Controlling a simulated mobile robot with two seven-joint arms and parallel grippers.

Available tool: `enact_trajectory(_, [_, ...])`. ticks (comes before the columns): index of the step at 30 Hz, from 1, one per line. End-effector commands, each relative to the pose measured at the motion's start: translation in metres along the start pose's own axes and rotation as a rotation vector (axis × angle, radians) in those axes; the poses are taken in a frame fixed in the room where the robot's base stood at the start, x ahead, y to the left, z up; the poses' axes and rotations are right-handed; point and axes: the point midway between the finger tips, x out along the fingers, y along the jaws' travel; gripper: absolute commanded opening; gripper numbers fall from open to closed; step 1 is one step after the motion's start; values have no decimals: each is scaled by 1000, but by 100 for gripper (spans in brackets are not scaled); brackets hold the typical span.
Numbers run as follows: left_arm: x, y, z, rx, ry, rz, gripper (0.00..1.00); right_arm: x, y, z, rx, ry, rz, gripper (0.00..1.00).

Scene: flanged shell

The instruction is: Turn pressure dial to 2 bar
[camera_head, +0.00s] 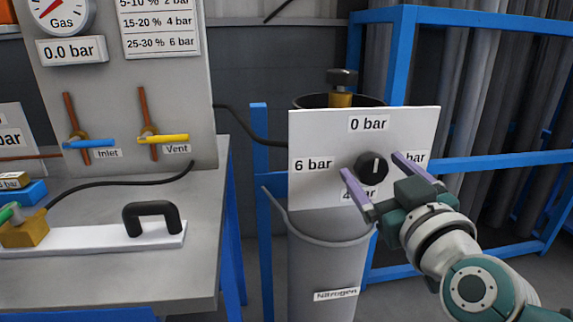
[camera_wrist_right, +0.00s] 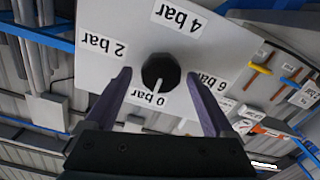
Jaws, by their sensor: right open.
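The pressure dial (camera_head: 371,168) is a round black knob on a white panel (camera_head: 315,128) marked 0, 2, 4 and 6 bar. Its white pointer line points up toward the 0 bar label (camera_head: 368,124); the wrist view also shows the knob (camera_wrist_right: 161,71) with its line toward 0 bar. My right gripper (camera_head: 371,164) is open, with one purple finger on each side of the knob. I cannot tell whether the fingers touch it. The 2 bar label (camera_wrist_right: 104,47) is clear in the wrist view but partly hidden in the head view, as is 4 bar. My left gripper is out of view.
A grey nitrogen cylinder (camera_head: 325,265) stands below and behind the panel. A blue frame (camera_head: 480,163) stands to the right. On the left, a bench (camera_head: 200,190) carries a board with a gas gauge (camera_head: 60,10) reading 0.0 bar, plus inlet (camera_head: 90,144) and vent (camera_head: 163,138) valves.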

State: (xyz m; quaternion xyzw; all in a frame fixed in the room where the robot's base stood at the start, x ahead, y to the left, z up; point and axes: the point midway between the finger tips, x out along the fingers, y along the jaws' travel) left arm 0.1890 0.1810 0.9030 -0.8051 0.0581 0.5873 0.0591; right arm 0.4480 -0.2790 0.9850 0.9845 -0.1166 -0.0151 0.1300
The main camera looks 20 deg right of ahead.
Motion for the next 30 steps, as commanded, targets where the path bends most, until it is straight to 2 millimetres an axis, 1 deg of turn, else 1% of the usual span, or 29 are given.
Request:
enact_trajectory(3, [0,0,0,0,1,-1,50,3,0,0,0,0,0,88])
enact_trajectory(9, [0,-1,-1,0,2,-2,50,3,0,0,0,0,0,88])
enact_trajectory(30, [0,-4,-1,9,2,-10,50,3,0,0,0,0,0,9])
